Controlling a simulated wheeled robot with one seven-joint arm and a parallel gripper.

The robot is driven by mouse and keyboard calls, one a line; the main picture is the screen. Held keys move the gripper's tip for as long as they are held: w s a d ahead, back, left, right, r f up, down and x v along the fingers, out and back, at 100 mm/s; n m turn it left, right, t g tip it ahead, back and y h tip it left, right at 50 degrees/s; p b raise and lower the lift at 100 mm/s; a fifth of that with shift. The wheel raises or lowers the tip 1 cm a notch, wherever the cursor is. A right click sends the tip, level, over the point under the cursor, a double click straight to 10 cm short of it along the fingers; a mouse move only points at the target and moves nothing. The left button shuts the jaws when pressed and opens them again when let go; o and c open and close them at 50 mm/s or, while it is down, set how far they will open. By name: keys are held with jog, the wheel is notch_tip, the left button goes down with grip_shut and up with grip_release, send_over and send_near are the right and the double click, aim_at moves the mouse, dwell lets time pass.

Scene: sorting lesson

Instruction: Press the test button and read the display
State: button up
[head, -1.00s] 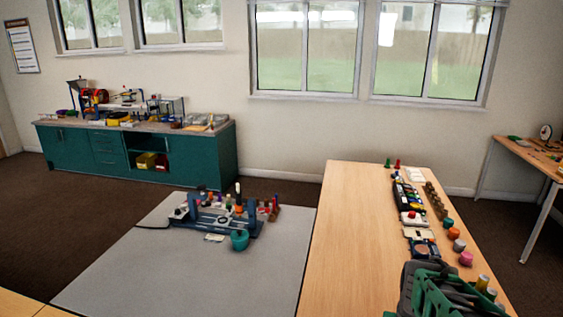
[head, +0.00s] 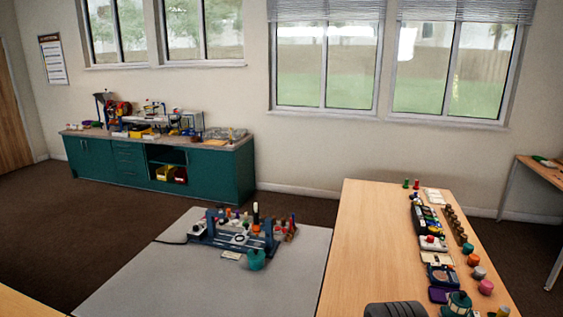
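A small light box with a red round top (head: 431,239) stands on the long wooden table at the right; it looks like a button, but no label can be read. Below it in the picture sits a dark blue framed device (head: 441,274). I cannot tell which item carries the display, and no reading is legible. My gripper is not recognisable in the head view. A dark ribbed shape (head: 395,310) cuts into the bottom edge over the table; I cannot tell whether it is part of my arm.
The wooden table (head: 360,245) is clear on its left side. Along its right side stand a black tray (head: 427,221), several coloured knobs (head: 479,272) and a teal object (head: 457,304). A grey-topped table (head: 290,290) holds a blue fixture (head: 235,240). A green cabinet (head: 105,160) stands behind.

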grip_shut()
dwell(1.2)
